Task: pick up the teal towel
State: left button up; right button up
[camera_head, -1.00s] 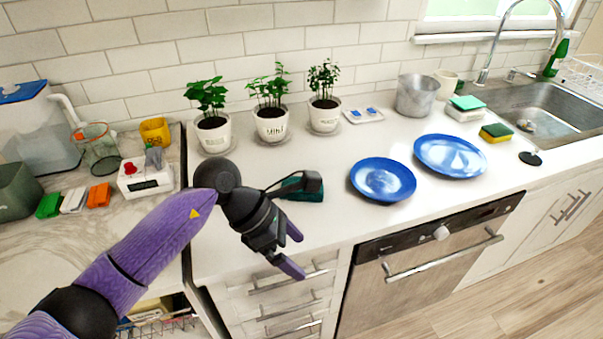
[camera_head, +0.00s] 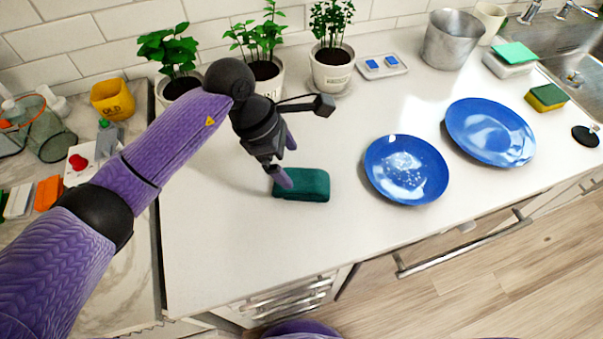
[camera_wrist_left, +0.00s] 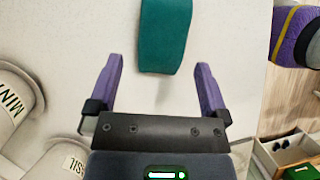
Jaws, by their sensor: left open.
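The teal towel (camera_head: 303,185) is a small folded block lying on the white counter, left of the blue plates. In the left wrist view the towel (camera_wrist_left: 164,36) lies ahead of the fingertips, roughly centred between them and partly cut off by the top edge. My left gripper (camera_head: 285,162) is over the left end of the towel in the head view, and its near finger overlaps the towel there. In the left wrist view the left gripper (camera_wrist_left: 160,75) has its two purple fingers wide apart with nothing between them. My right gripper is not in view.
Potted plants (camera_head: 257,60) stand behind my left gripper along the wall. Two blue plates, a nearer one (camera_head: 405,170) and a larger one (camera_head: 490,132), lie to the right. The counter (camera_head: 225,255) in front of the towel is clear.

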aim_at(298, 177)
pick_arm(q)
jog(key=x, duration=0.6)
jog(key=shift+s+b, duration=0.1)
jog(key=shift+b, duration=0.3)
jog(key=shift+c, duration=0.3)
jog(key=c, duration=1)
notch_tip(298, 177, up, 10)
jog(key=shift+r+p, duration=0.1)
jog(key=shift+p, duration=0.8)
jog(key=shift+c, duration=0.2)
jog(key=o, duration=0.7)
jog(key=c, duration=0.5)
jog(key=shift+o, duration=0.2)
